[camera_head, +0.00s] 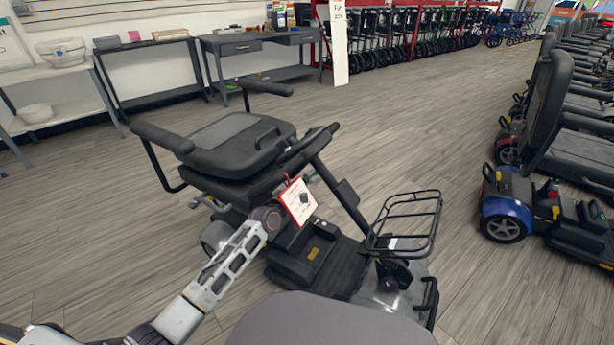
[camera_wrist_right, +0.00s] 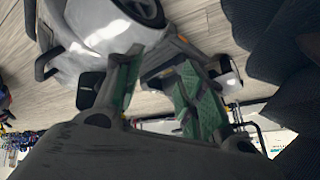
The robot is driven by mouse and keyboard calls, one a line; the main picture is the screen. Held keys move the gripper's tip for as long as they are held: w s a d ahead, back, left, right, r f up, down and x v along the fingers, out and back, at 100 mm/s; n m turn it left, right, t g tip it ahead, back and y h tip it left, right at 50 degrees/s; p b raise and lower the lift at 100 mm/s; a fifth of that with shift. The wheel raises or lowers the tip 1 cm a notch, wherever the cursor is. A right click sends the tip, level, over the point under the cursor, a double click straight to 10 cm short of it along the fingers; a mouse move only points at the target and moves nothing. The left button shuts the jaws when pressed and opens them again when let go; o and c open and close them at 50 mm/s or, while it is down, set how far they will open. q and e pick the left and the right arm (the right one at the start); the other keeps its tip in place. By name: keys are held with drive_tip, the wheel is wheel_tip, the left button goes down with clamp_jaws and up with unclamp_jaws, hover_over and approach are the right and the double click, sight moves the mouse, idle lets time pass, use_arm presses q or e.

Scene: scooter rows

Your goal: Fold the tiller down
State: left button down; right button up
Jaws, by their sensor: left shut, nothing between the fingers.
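The grey-and-black scooter (camera_head: 385,290) stands in the middle of the head view, its seat (camera_head: 225,150) at the left. Its black tiller (camera_head: 340,192) rises from the front deck and leans back toward the seat, handlebar (camera_head: 318,140) close to the seat's edge. My left gripper (camera_head: 267,216) is low beside the seat and under the handlebar. It is partly lost against the dark parts and holds nothing. My right gripper (camera_wrist_right: 162,92) shows green finger pads spread apart with nothing clearly between them. A pale scooter body with a wheel (camera_wrist_right: 145,10) is beyond it.
A wire basket (camera_head: 408,222) sits at the scooter's front, and a red-edged tag (camera_head: 299,201) hangs near the tiller. Other scooters (camera_head: 520,205) stand in a row at the right. Tables (camera_head: 265,40) line the back wall. Floor is clear between.

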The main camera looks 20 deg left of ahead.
use_arm(q)
drive_tip(key=shift+s+d+r+p, duration=0.15)
drive_tip(key=shift+d+r+p, duration=0.5)
drive_tip(key=shift+r+p, duration=0.15)
use_arm(e)
wheel_tip(320, 180, up, 2)
drive_tip(key=shift+s+d+r, duration=0.1)
drive_tip(key=shift+s, duration=0.1)
